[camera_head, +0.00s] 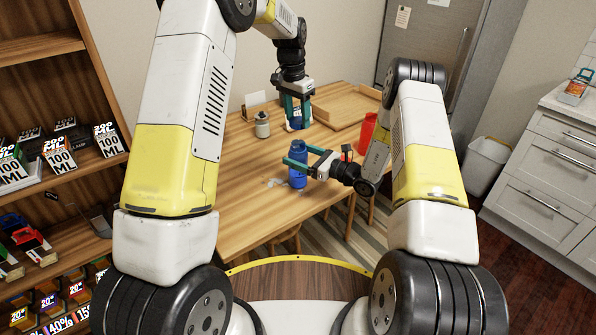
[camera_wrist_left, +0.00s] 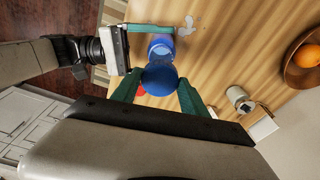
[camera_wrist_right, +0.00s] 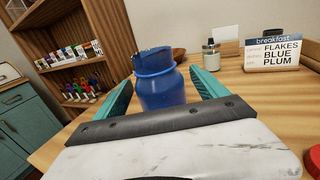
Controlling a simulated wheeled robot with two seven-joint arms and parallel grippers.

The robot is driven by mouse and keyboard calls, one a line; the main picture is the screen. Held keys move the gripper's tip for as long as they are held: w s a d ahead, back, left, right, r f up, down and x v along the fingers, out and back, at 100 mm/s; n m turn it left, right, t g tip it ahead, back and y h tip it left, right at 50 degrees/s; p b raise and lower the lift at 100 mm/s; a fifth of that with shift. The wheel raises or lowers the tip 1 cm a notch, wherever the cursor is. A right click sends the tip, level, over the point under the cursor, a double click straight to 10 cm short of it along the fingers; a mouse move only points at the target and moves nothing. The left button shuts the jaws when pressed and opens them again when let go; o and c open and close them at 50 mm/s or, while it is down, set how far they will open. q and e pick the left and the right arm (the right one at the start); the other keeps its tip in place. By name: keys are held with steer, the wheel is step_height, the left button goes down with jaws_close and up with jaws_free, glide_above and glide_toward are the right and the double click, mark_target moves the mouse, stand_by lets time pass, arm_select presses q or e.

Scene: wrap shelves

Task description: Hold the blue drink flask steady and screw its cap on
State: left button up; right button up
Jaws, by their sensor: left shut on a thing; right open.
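The blue flask (camera_head: 298,172) stands upright on the wooden table, its neck uncapped. It also shows in the right wrist view (camera_wrist_right: 160,88). My right gripper (camera_head: 297,157) is open, with its teal fingers on either side of the flask; in the right wrist view gaps show beside the body. My left gripper (camera_head: 297,113) is shut on the round blue cap (camera_wrist_left: 160,78), pointing down. In the head view the cap is above and apart from the flask. In the left wrist view the flask's mouth (camera_wrist_left: 160,47) shows just beyond the cap.
A jar (camera_head: 262,126) with a dark top and a white card (camera_wrist_right: 271,50) stand behind the flask. A wooden tray (camera_head: 345,106) and a red container (camera_head: 367,134) are to the right. A bowl with an orange (camera_wrist_left: 307,56) is on the table. Shelves stand left.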

steer(key=shift+w+a, duration=0.25)
steer(key=shift+a, duration=0.15)
jaws_close()
